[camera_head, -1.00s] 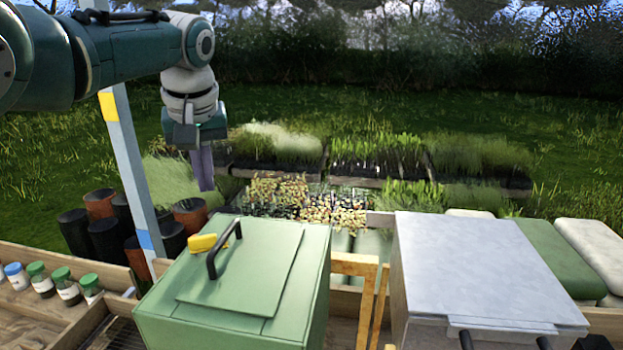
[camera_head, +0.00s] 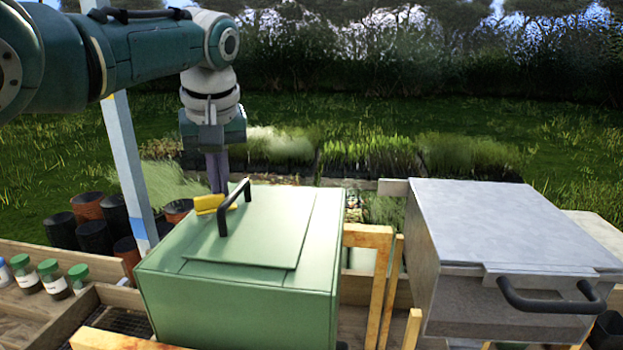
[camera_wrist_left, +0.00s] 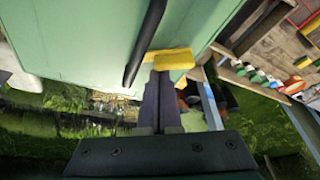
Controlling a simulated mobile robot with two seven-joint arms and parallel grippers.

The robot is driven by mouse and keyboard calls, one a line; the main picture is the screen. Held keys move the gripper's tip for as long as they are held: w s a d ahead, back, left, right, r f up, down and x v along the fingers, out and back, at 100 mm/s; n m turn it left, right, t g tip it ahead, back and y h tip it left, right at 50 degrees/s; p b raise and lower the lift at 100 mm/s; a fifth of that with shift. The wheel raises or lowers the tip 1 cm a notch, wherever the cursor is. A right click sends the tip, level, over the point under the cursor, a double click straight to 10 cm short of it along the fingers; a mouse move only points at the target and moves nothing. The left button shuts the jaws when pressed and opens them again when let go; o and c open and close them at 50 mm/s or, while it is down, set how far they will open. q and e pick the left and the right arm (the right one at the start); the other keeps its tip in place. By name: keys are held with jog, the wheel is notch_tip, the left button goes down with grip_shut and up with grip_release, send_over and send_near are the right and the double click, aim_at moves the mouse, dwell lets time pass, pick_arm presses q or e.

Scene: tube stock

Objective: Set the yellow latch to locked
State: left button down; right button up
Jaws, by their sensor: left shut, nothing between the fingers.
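The yellow latch (camera_head: 210,203) lies on the lid of the green box (camera_head: 240,310), at the far left of the lid beside the black handle (camera_head: 223,212). My left gripper (camera_head: 218,188) is shut and empty, pointing down just behind the latch. In the left wrist view the shut fingers (camera_wrist_left: 160,80) reach to the edge of the yellow latch (camera_wrist_left: 174,59), touching or very near it; I cannot tell which. The black handle (camera_wrist_left: 146,40) runs beside them. My right gripper is not in view.
Green-capped jars (camera_head: 50,276) stand in a wooden tray at left. A pale post (camera_head: 128,170) rises left of my gripper. Dark pots (camera_head: 95,237) stand behind.

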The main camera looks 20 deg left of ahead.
pick_arm(q)
jog(key=shift+r+p, duration=0.1)
jog(key=shift+p, duration=0.25)
jog(key=shift+m, duration=0.4)
jog(key=shift+d+m+p, duration=0.1)
jog(key=shift+m+p, duration=0.2)
jog(key=shift+p, duration=0.4)
jog(key=shift+s+d+m+t+h+p, duration=0.2)
jog(key=shift+d+m+t+h+p, duration=0.15)
jog(key=shift+m+p, duration=0.6)
jog(key=shift+s, duration=0.15)
jog(key=shift+s+d+p, duration=0.15)
jog(key=shift+p, duration=0.2)
jog(key=shift+f, duration=0.2)
